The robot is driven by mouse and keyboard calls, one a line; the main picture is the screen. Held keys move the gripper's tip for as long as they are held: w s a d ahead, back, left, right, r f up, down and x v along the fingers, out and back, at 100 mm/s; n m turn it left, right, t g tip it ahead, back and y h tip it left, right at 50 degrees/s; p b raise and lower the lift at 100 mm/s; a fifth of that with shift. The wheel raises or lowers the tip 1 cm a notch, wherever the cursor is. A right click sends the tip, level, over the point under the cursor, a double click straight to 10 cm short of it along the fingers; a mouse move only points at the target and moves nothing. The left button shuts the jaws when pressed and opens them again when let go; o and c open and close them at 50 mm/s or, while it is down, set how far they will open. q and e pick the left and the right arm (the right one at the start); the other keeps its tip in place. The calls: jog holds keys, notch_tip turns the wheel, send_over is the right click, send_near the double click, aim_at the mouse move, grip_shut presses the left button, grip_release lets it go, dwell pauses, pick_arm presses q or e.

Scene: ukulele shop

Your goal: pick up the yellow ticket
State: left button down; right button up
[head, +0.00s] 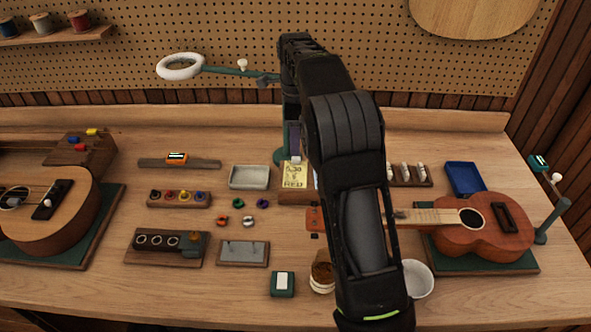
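The yellow ticket (293,176) shows dark writing that looks like "5.30" and "RED". It is near the middle of the bench, with a brown wooden piece at its lower edge. My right arm comes in from the bottom and bends down at the far side. My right gripper (295,153) points down at the ticket's top edge. I cannot tell whether it touches the ticket or whether its fingers are open or shut. The arm hides what lies just right of the ticket. My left gripper is not in view.
A teal ring lamp (181,67) stands behind the gripper. A grey tray (249,177) is left of the ticket, with several coloured rings in front. Ukuleles lie at left (38,225) and right (478,238). A blue tray (464,178) is at the right.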

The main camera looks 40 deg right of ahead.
aim_at(296, 158)
jog(key=shift+f, duration=0.15)
jog(key=shift+f+p, duration=0.3)
notch_tip(296, 158, down, 4)
jog(key=shift+d+r+p, duration=0.1)
jog(key=shift+r+p, duration=0.1)
jog(key=shift+p, duration=0.4)
jog(key=shift+f, duration=0.4)
jog(key=shift+c, duration=0.6)
grip_shut()
